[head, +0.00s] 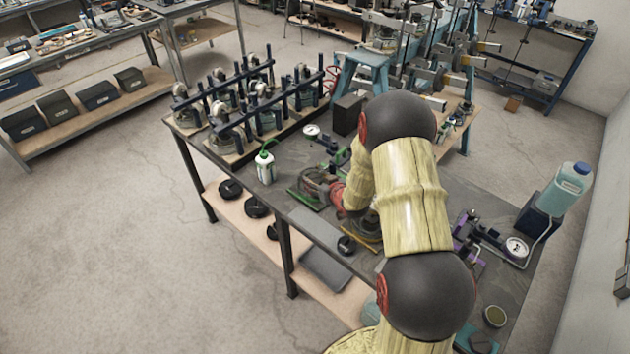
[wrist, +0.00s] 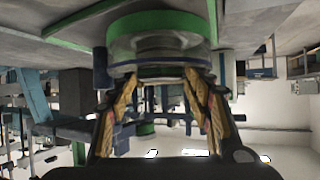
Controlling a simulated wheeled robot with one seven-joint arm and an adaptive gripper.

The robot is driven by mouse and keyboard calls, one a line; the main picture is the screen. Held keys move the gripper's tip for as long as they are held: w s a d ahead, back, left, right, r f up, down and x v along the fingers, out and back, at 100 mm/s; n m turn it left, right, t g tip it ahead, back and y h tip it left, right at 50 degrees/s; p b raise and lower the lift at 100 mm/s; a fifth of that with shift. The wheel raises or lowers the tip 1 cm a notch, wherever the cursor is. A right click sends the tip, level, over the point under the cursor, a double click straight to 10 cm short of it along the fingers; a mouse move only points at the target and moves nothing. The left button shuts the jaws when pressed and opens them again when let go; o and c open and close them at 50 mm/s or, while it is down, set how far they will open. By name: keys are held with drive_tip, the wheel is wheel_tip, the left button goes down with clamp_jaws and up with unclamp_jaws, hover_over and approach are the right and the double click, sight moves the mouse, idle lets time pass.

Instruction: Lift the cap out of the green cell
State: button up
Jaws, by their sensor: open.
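The green cell (head: 308,196) stands on the dark bench top in the head view, with a grey round body on a green base. In the wrist view the green cell (wrist: 155,24) fills the upper middle, with a green band and a grey, partly clear body. The cap cannot be clearly told from the body. My gripper (wrist: 162,82) is open, its two fingers on either side of the lower edge of that round part in the picture. I cannot tell whether they touch it. In the head view my arm hides part of the cell's right side.
A white bottle with a green top (head: 265,167) stands left of the cell. A rack of several cells (head: 250,105) is behind it. A yellow-based cell (head: 362,236) is in front, a purple cell (head: 468,238) to the right. A black block (head: 348,114) stands at the back.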

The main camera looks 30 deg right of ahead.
drive_tip(key=shift+c, duration=0.4)
drive_tip(key=c, duration=1.1)
